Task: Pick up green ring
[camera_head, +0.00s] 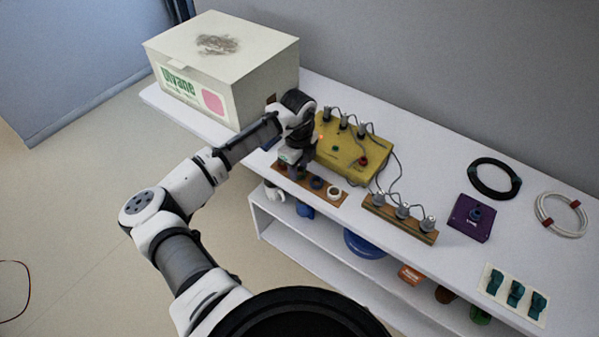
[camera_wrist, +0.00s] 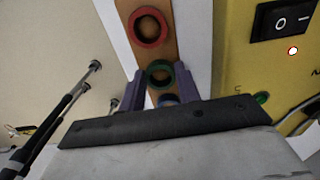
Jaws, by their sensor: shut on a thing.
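The green ring (camera_wrist: 160,64) shows in the wrist view between the two purple fingers of my gripper (camera_wrist: 159,82), which is shut on it. It is at the wooden strip (camera_wrist: 163,47); I cannot tell if it is lifted clear of it. A red ring (camera_wrist: 133,27) lies on the strip beyond it, and a blue ring (camera_wrist: 168,98) is partly hidden by my gripper. In the head view my gripper (camera_head: 294,170) points down over the left part of the strip (camera_head: 325,200) and hides the green ring.
A yellow box (camera_head: 345,165) with a switch and wires stands close beside the strip. A large white box (camera_head: 225,70) stands at the back left. The shelf's front edge is close to the strip.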

